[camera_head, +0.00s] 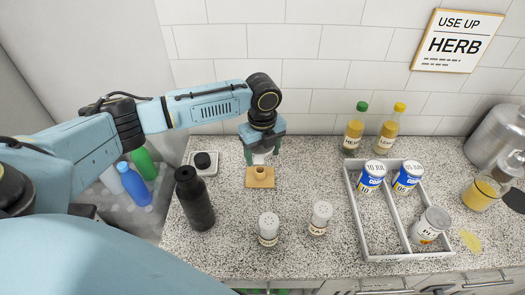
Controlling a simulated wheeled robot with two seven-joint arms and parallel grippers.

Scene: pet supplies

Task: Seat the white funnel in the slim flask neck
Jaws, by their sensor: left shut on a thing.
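My left gripper (262,150) points down near the back of the counter, shut on the white funnel (262,158). Its fingers hide much of the funnel. The funnel is right above or at a small tan wooden stand (260,179); I cannot tell whether they touch. A dark, slim bottle (194,200), which looks like the slim flask, stands upright on the counter to the left and nearer, with nothing in its neck. My right gripper is not clearly in view.
A black-topped white scale-like pad (204,161) lies behind the flask. Two shakers (269,229) (320,216) stand in front. A white divided tray (364,228) with cans is to the right. Two bottles (354,130) (390,130) stand behind it. Speckled counter between flask and shakers is clear.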

